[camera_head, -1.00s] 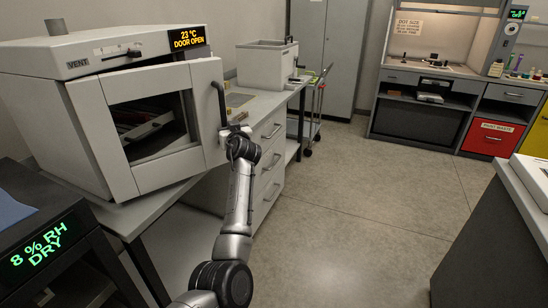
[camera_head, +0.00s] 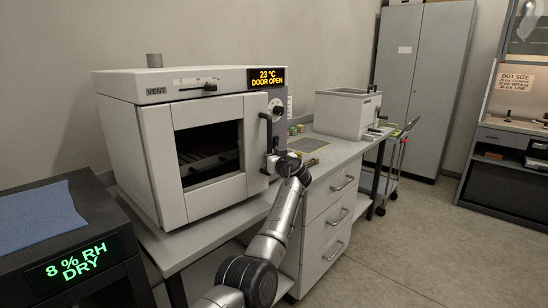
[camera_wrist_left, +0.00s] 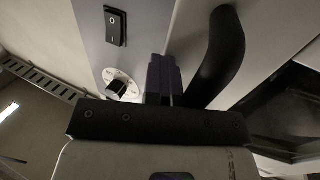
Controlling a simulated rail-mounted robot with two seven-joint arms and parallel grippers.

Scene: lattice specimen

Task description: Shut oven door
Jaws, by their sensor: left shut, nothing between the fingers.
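The oven (camera_head: 125,85) stands on the bench at the left, its display (camera_head: 267,77) reading "23 °C DOOR OPEN". Its windowed door (camera_head: 156,145) is almost flush with the front; any gap left is hard to see. The dark door handle (camera_head: 267,140) is at the door's right edge and also shows in the left wrist view (camera_wrist_left: 222,58). My left gripper (camera_head: 271,160) is at the handle's lower end, its fingers (camera_wrist_left: 160,78) shut and empty beside the handle. I cannot tell if they touch the door. My right gripper is out of view.
The oven's control panel has a knob (camera_head: 277,110) and a rocker switch (camera_wrist_left: 115,25) close to my left fingers. A grey box (camera_head: 345,112) stands farther along the bench. A dry cabinet (camera_head: 75,245) is at the front left. The floor at right is clear.

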